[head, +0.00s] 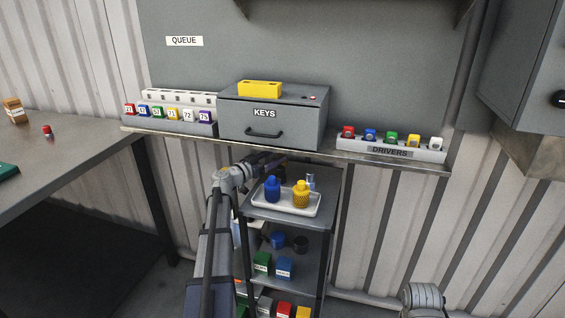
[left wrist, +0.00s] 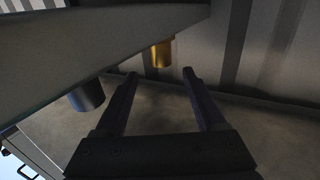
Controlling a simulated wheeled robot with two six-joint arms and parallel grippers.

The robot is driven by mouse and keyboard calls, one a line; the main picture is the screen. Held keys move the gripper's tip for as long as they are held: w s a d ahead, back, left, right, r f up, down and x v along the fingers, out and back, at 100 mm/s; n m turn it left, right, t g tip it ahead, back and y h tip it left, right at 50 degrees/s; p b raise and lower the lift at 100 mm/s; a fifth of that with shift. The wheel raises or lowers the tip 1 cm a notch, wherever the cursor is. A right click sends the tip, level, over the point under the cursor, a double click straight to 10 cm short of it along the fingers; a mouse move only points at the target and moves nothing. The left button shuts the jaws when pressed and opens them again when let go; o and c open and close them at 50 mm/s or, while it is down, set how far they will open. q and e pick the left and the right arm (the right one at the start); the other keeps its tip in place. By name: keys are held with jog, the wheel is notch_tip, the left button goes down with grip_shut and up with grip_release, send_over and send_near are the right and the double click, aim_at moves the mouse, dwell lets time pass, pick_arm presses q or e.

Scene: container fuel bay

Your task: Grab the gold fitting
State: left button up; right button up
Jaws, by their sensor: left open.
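A gold-yellow fitting (head: 301,195) with a narrower top stands upright on a small pale tray (head: 287,205), right of a blue fitting (head: 272,189). My left gripper (head: 282,160) is just behind and above the tray, close to the blue fitting; its fingers show only as a dark shape. In the left wrist view, my left gripper (left wrist: 160,82) is open with nothing between its fingers. A gold cylinder (left wrist: 162,53) shows beyond the fingertips, near the right one, and a dark blue cylinder (left wrist: 86,96) is to the left. My right gripper is not in view.
The tray is on top of a grey cart (head: 262,216) with boxes on lower shelves. Behind is a ledge with the KEYS box (head: 272,125), a numbered rack (head: 175,120) and the DRIVERS rack (head: 390,150). A workbench (head: 70,150) is at left.

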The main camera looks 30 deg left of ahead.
pick_arm(q)
jog(key=x, duration=0.3)
jog(key=shift+w+f, duration=0.25)
jog(key=shift+w, duration=0.1)
jog(key=shift+c, duration=0.4)
grip_shut()
